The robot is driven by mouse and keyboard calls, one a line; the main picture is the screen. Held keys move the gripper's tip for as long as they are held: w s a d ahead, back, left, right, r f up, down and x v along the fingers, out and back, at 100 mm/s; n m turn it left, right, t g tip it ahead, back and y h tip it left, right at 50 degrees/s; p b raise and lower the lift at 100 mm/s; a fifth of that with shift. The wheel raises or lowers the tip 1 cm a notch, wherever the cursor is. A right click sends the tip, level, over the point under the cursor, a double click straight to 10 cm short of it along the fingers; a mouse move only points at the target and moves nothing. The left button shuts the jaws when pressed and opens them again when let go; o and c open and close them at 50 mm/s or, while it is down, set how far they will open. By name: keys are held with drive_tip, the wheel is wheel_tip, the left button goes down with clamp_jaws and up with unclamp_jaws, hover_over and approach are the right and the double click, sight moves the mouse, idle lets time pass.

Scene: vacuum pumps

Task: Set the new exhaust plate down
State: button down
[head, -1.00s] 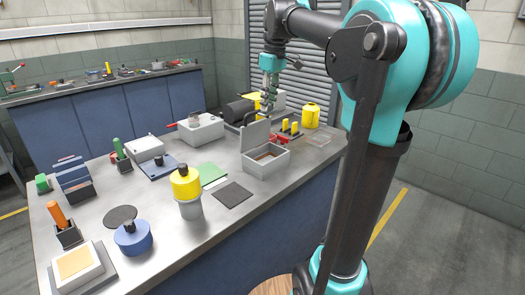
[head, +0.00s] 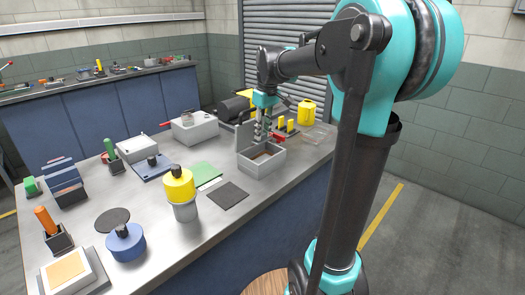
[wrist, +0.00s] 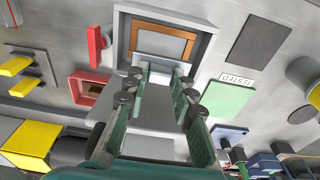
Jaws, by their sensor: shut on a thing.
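My gripper (head: 260,139) is low over the open grey box (head: 262,165) on the steel bench. The wrist view shows its two green fingers (wrist: 162,74) spread around a thin light-grey piece, the exhaust plate (wrist: 163,69), seen nearly edge-on and partly hidden by the fingertips. The box also shows in the wrist view (wrist: 204,48), just beyond the fingertips, with a brown-orange frame (wrist: 160,42) around a grey floor. A flat grey panel, apparently the raised lid (wrist: 152,125), lies under the fingers. Whether the plate touches the box I cannot tell.
Yellow pegs (head: 285,123) and a red open box (wrist: 80,77) stand close by. A green mat (head: 204,172), a dark mat (head: 228,195) and a yellow-topped pot (head: 180,190) lie nearer. A yellow canister (head: 307,112) stands at the far end.

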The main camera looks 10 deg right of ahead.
sight(266, 141)
drive_tip(key=shift+f, duration=3.8)
drive_tip(key=shift+f, duration=0.15)
drive_tip(key=c, duration=1.3)
unclamp_jaws()
drive_tip(key=shift+o, duration=0.2)
drive_tip(key=r, duration=0.8)
drive_tip(key=s+d+r, duration=0.1)
drive_tip(key=r, duration=0.3)
drive_tip(key=shift+r, duration=0.15)
